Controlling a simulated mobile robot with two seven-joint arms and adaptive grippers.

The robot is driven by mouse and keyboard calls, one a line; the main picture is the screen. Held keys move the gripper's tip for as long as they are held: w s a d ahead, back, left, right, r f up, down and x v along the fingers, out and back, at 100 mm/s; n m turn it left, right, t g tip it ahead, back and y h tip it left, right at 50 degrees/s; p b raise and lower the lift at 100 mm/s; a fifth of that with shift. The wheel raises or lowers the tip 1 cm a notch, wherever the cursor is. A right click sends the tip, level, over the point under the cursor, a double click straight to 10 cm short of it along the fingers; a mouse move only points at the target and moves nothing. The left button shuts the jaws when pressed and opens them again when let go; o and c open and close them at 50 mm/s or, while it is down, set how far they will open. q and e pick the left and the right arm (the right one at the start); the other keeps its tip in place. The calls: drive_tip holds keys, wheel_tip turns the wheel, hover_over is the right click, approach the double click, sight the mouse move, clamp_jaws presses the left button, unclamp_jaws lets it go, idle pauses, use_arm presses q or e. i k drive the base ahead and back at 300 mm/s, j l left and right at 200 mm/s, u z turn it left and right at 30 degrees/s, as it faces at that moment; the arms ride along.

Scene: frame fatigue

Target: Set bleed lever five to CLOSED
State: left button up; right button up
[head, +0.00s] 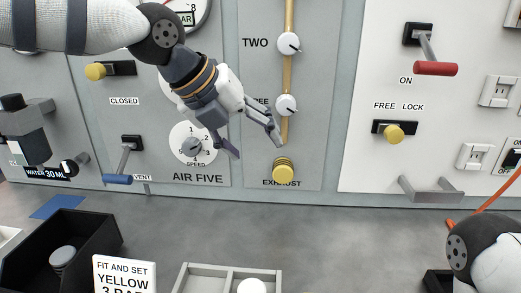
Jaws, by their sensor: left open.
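The lever with a blue handle (117,179) is on the grey panel marked AIR FIVE, at the left of the head view. It hangs down from its black mount, with its handle beside the VENT label (142,177). The CLOSED label (124,101) is above the mount. My left gripper (254,145) is open with nothing between its fingers. It is in front of the panels, to the right of the blue-handled lever and apart from it in the picture. My right gripper is out of view; only part of my right arm shows at the bottom right.
A yellow knob (95,71) sits above the CLOSED label. A speed dial (191,147) is between the lever and my left gripper. A yellow exhaust knob (283,170) is just below the fingers. A black bin (98,236) and a grey tray (190,281) stand below.

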sight(119, 178)
drive_tip(key=k, duration=1)
